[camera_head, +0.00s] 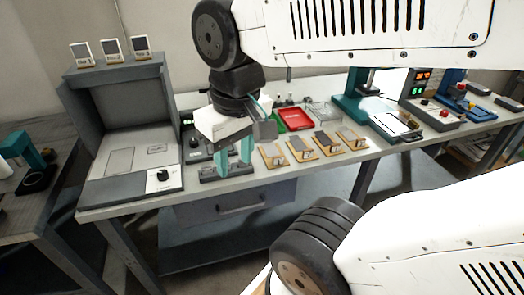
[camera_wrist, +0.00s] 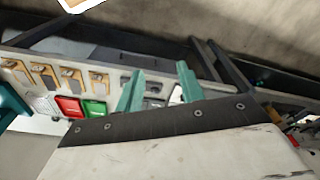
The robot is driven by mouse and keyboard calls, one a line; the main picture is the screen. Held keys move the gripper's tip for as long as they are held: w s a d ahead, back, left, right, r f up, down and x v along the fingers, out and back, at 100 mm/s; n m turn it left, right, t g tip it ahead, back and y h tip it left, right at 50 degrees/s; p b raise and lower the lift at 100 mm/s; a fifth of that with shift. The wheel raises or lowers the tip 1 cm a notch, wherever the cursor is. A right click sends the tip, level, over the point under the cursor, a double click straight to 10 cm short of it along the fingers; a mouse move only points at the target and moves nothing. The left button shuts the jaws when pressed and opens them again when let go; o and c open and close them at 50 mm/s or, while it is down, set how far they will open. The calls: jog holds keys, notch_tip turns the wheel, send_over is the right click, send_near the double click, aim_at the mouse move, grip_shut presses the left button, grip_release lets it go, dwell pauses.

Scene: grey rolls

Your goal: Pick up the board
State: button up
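Several small tan boards with grey pieces on them lie in a row on the workbench; the nearest to my gripper is the leftmost board (camera_head: 273,156). Which one the task means I cannot tell. The row also shows at the left of the wrist view, with one board (camera_wrist: 72,77) near its middle. My gripper (camera_head: 234,162) hangs over the bench left of the row, teal fingers pointing down. It is apart from the boards. In the wrist view the fingers of my gripper (camera_wrist: 160,88) stand apart with nothing held between them.
A grey booth (camera_head: 120,125) stands left on the bench. Black and grey devices (camera_head: 195,152) lie behind and below my gripper. A red tray (camera_head: 294,119) and a green tray (camera_wrist: 94,109) sit behind the boards. A teal press (camera_head: 352,95) stands farther right. The bench front edge is clear.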

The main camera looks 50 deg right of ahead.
jog(key=w+d+f+m, duration=0.3)
jog(key=w+d+m, duration=0.4)
jog(key=w, duration=0.1)
jog(key=m+g, duration=0.1)
jog(key=m, duration=1.5)
send_over(277, 156)
jog(key=f, duration=1.5)
jog(key=shift+s+d, duration=0.25)
jog(key=shift+d, duration=0.1)
jog(key=f, duration=0.7)
jog(key=shift+w+a+f, duration=0.15)
jog(key=shift+w+a, duration=0.1)
jog(key=shift+f, duration=0.35)
jog(key=shift+c, duration=0.4)
grip_shut()
